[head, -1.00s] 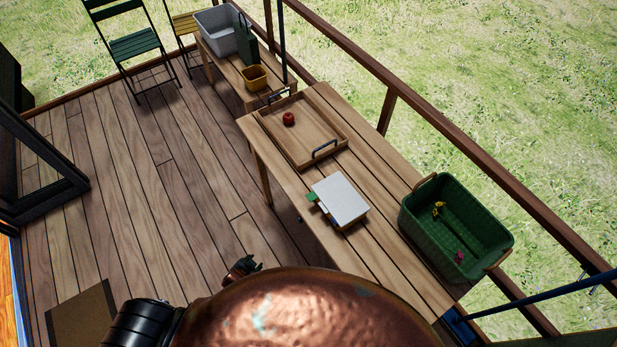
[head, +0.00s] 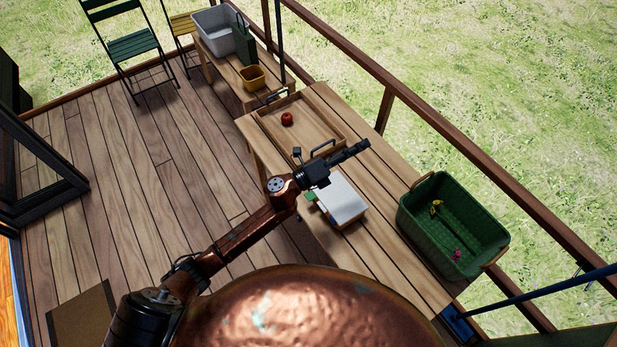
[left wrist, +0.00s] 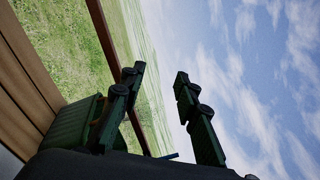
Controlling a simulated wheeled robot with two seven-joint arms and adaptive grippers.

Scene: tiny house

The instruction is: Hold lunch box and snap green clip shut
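The lunch box (head: 342,201) lies on the wooden table, with a white lid on top and a light wood-coloured body below. Its green clip (head: 311,197) sticks out at the left edge of the box. My left gripper (head: 358,149) is above the table, just beyond the box and near the tray, touching neither as far as I can tell. In the left wrist view its two fingers (left wrist: 160,88) are spread apart with nothing between them. My right gripper is not in view.
A wooden tray (head: 270,128) with a red apple (head: 286,119) lies behind the box. A green basket (head: 408,208) with small yellow and pink items stands at the right. A railing runs behind.

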